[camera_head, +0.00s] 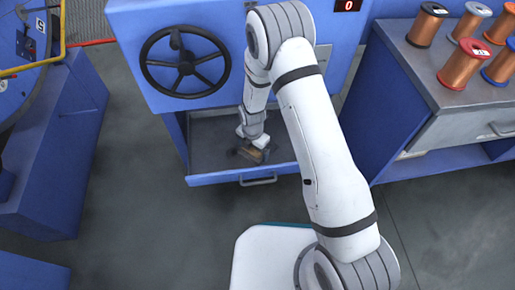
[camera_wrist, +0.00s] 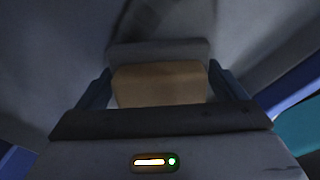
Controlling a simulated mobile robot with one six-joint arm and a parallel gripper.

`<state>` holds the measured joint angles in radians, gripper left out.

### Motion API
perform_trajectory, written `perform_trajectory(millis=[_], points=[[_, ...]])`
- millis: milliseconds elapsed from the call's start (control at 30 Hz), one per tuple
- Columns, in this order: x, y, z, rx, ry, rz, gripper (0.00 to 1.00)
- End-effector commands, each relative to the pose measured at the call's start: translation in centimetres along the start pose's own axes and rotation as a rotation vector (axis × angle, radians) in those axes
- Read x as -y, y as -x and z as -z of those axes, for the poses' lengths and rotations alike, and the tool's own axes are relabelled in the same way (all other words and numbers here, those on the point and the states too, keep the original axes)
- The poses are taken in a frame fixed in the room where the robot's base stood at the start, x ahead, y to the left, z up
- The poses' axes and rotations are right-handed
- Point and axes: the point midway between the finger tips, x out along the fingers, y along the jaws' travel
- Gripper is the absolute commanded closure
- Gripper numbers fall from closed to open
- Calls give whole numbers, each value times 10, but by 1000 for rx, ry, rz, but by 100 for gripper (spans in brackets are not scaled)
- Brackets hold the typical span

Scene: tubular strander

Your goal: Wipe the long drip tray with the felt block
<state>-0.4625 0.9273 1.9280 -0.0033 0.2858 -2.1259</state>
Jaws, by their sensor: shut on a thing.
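The drip tray (camera_head: 213,158) is a grey, blue-fronted drawer pulled out below the handwheel in the head view. My gripper (camera_head: 254,148) is inside it, pointing down. It is shut on the felt block (camera_head: 250,154), a small tan-brown block low in the tray. In the wrist view the felt block (camera_wrist: 160,85) sits between the two dark fingers of my gripper (camera_wrist: 160,92). A dark patch (camera_wrist: 160,20) shows on the grey surface beyond the block. Whether the block touches the tray floor I cannot tell.
A black handwheel (camera_head: 185,63) is on the blue cabinet above the tray. The tray's front has a handle (camera_head: 258,181). A bench (camera_head: 440,90) with several copper wire spools stands at the right. A blue machine base (camera_head: 50,150) stands at the left. Floor in front is clear.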

Motion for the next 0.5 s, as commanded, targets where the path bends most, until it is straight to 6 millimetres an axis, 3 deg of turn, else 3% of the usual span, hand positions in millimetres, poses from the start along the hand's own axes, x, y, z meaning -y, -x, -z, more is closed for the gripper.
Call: perform_trajectory(millis=[500], points=[[-22, 0, 23, -1, 1, 2, 28]])
